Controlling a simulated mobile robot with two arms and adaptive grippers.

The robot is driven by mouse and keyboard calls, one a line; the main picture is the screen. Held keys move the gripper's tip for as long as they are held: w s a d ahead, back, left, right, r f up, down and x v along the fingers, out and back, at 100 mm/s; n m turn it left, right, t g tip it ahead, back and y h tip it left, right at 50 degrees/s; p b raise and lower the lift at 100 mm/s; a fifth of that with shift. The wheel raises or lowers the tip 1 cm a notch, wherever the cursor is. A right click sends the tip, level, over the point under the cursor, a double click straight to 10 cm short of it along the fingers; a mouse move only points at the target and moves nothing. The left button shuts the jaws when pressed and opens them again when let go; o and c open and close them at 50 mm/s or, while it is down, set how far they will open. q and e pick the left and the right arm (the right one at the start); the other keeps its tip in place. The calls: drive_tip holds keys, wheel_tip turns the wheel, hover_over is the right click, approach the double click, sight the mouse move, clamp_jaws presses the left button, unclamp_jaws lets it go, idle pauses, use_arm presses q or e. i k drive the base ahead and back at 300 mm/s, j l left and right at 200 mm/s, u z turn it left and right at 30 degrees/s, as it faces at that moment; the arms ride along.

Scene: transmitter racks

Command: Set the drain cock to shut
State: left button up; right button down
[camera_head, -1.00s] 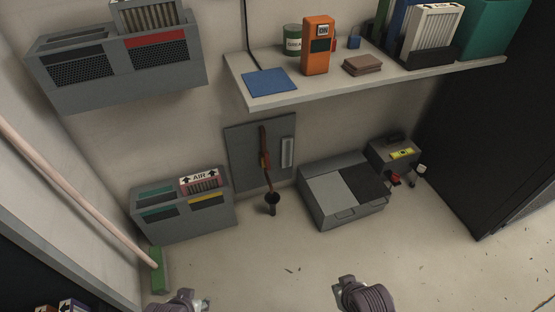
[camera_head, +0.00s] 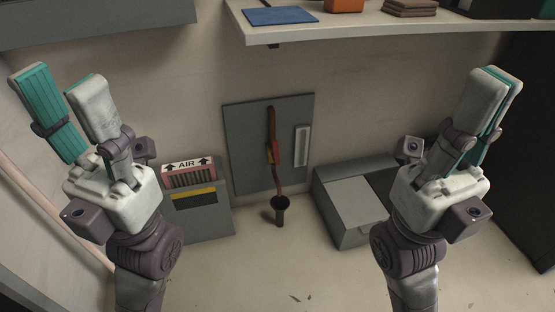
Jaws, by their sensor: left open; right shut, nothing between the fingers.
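The drain cock (camera_head: 270,154) is on a copper-coloured vertical pipe in front of a grey wall panel (camera_head: 243,150). Its small red and yellow handle lies close along the pipe; its exact angle is hard to tell. The pipe ends above a dark funnel-topped drain (camera_head: 280,204) at the floor. My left gripper (camera_head: 62,98) is raised to the left of the panel, open and empty, with teal pads showing. My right gripper (camera_head: 499,90) is raised to the right of the panel, shut and empty. Neither gripper touches the cock.
A pale upright bar (camera_head: 301,146) is on the panel right of the pipe. A shelf (camera_head: 370,29) juts out above. A grey bin with an AIR filter box (camera_head: 189,172) stands left of the panel, a grey case (camera_head: 345,211) right. The space before the panel is clear.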

sight(275, 155)
drive_tip(key=i+j+z, duration=0.1)
drive_tip(key=i+z, duration=0.2)
drive_tip(key=i, duration=0.15)
drive_tip(key=i+j+z, duration=0.2)
drive_tip(key=i+z, duration=0.15)
drive_tip(key=i, duration=0.1)
